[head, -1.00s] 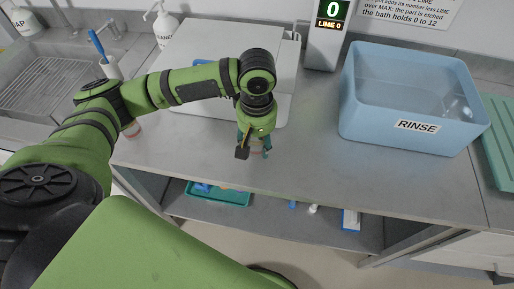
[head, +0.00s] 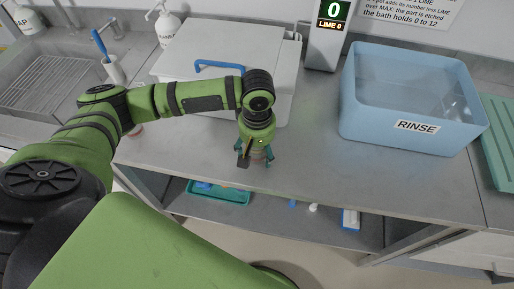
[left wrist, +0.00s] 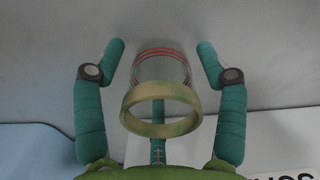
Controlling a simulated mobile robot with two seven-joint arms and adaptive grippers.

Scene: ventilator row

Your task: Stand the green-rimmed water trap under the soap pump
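A clear cup-shaped trap (left wrist: 162,72) with red lines and a dull olive-tan rim stands between the fingers of my left gripper (left wrist: 160,50). Gaps show on both sides in the left wrist view, so the fingers are open around it, apart from its walls. In the head view the left gripper (head: 255,157) is low over the counter near its front edge and mostly hides the trap. A white pump bottle marked "AP" (head: 24,18), its label cut off, stands at the far top left, beyond the sink. My right gripper is not in view.
A second pump bottle (head: 168,30) stands behind a white lidded box (head: 278,75). The blue RINSE bath (head: 400,130) is on the right, a display (head: 328,35) behind. A reddish-based object (head: 136,129) is partly hidden by my arm. Counter (head: 310,155) is clear between gripper and bath.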

